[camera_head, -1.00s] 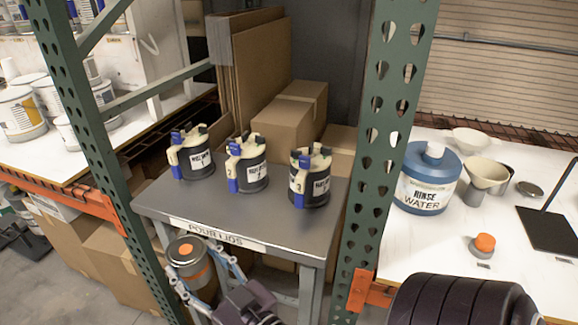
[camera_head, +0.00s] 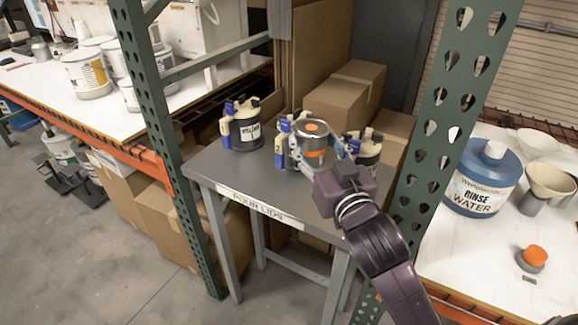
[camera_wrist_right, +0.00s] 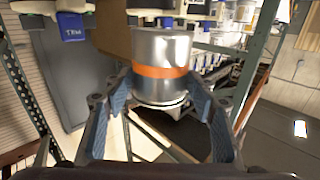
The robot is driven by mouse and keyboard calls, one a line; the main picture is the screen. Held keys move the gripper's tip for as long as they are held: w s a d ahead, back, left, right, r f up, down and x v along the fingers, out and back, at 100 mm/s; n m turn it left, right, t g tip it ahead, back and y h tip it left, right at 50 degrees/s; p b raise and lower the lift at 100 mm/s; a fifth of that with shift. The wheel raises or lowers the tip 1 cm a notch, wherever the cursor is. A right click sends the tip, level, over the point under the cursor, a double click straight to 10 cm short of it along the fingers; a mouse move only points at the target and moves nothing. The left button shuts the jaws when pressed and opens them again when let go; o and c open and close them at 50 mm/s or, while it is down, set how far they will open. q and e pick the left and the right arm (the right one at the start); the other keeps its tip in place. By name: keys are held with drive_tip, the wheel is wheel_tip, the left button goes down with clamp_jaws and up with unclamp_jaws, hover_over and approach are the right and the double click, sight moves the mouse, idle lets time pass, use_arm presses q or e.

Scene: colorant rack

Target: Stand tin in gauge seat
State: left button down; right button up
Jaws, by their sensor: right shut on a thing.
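A metal tin (camera_head: 314,129) with an orange band and an orange spot on its lid is held upright by my right gripper (camera_head: 319,155). In the head view it appears in front of the middle and right pour-lid pots, over the grey table. The right wrist view shows the tin (camera_wrist_right: 161,50) between the blue-padded fingers of the right gripper (camera_wrist_right: 160,86). I cannot make out the gauge seat in these frames. My left gripper is out of view.
The grey table (camera_head: 215,178), labelled POUR LIDS, carries several pots with blue-handled lids (camera_head: 245,133). Green rack posts (camera_head: 452,110) stand on both sides. At right, a white bench (camera_head: 482,245) holds a rinse water jug (camera_head: 481,180), funnels and a small orange-capped item (camera_head: 533,257).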

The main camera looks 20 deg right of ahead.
sight(320, 128)
drive_tip(key=r, duration=0.1)
drive_tip(key=w+d+r, duration=0.1)
drive_tip(key=r, duration=0.3)
drive_tip(key=shift+w+d, duration=0.25)
drive_tip(key=shift+d, duration=0.15)
wheel_tip(320, 128, down, 20)
drive_tip(key=b, duration=0.2)
drive_tip(key=shift+r+b, duration=0.2)
drive_tip(key=shift+b, duration=0.2)
drive_tip(key=shift+f, duration=0.2)
drive_tip(key=o, duration=1.3)
drive_tip(key=shift+o, duration=0.2)
